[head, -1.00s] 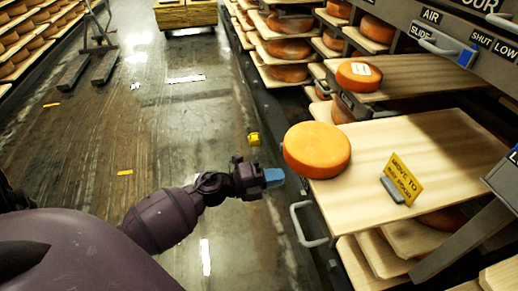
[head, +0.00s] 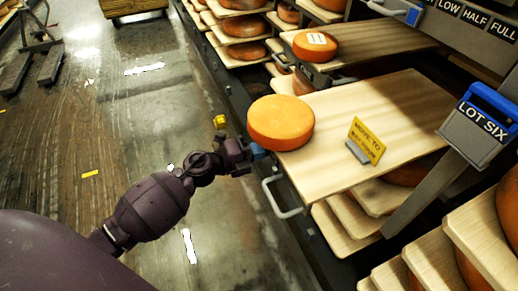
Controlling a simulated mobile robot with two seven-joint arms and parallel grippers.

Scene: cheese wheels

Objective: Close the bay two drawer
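A pulled-out wooden drawer board (head: 340,100) juts from the rack at centre right. A pale grey handle (head: 286,208) is at its near left front. An orange cheese wheel (head: 280,122) sits at the board's front left corner. A small yellow sign (head: 367,140) in a grey holder stands on the board. No bay number is readable on this drawer. My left gripper (head: 258,152), with blue fingertips, is just left of the board's front edge, below the wheel and above the handle. Its finger gap is too small to see. My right gripper is out of view.
Another extended board (head: 390,48) with a labelled cheese wheel (head: 315,44) lies behind. A blue and grey LOT SIX box (head: 480,125) is at right. Lower shelves (head: 345,225) are below the drawer. The wet floor (head: 130,130) at left is open, with a wooden crate (head: 130,8) far back.

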